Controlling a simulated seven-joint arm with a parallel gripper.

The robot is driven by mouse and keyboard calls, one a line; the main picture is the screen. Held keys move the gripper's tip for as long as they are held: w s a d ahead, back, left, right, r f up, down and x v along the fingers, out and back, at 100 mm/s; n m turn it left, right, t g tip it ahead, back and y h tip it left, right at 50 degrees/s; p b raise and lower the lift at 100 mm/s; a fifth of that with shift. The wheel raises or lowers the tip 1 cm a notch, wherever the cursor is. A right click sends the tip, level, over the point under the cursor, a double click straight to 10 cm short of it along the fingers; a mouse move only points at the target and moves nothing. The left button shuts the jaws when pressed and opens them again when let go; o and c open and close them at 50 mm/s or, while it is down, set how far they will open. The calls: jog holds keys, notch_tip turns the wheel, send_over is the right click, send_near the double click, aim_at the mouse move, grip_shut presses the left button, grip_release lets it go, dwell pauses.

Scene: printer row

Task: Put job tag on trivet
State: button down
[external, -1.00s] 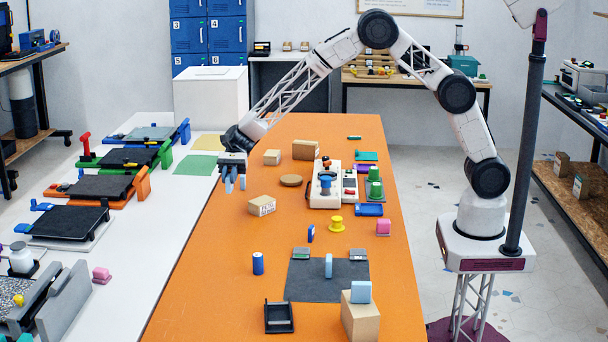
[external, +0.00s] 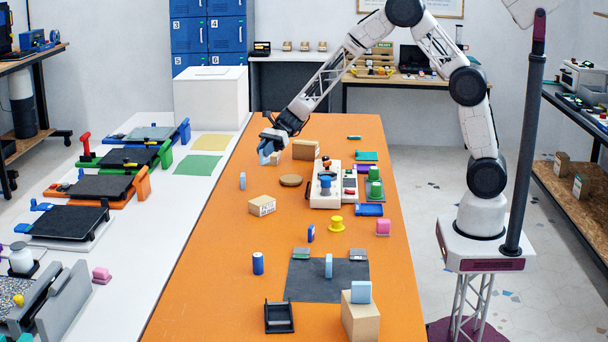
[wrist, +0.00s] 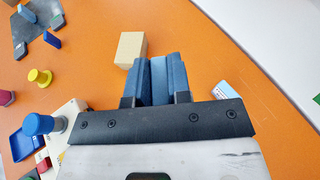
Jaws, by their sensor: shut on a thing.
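My gripper (external: 266,154) is raised above the left far part of the orange table, near a small cardboard box. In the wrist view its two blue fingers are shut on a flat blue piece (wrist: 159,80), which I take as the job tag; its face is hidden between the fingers. The trivet looks to be the round brown disc (external: 290,180), lying flat and bare on the table, to the right of and nearer than my gripper. Another light-blue tag-like piece (external: 242,181) stands near the table's left edge; it also shows in the wrist view (wrist: 225,90).
A labelled cardboard box (external: 262,206) lies nearer than the disc, and a larger box (external: 306,150) stands behind it. A white control box (external: 325,187) with knobs stands close to its right. A yellow spool (external: 336,223) and a dark mat (external: 300,281) are nearer the camera.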

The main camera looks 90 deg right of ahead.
jog(key=s+d+m+t+h, duration=0.2)
jog(key=s+d+m, duration=0.1)
jog(key=s+d, duration=0.5)
jog(key=shift+s+d+r+t, duration=0.15)
jog(key=shift+s+d+t, duration=0.25)
jog(key=shift+d, duration=0.8)
send_over(291, 178)
jog(key=shift+a+f, duration=0.15)
jog(key=shift+f, duration=3)
jog(key=shift+f, duration=1.85)
jog(key=shift+f, duration=0.1)
jog(key=c, duration=1.1)
grip_release()
jog(key=shift+o, duration=0.2)
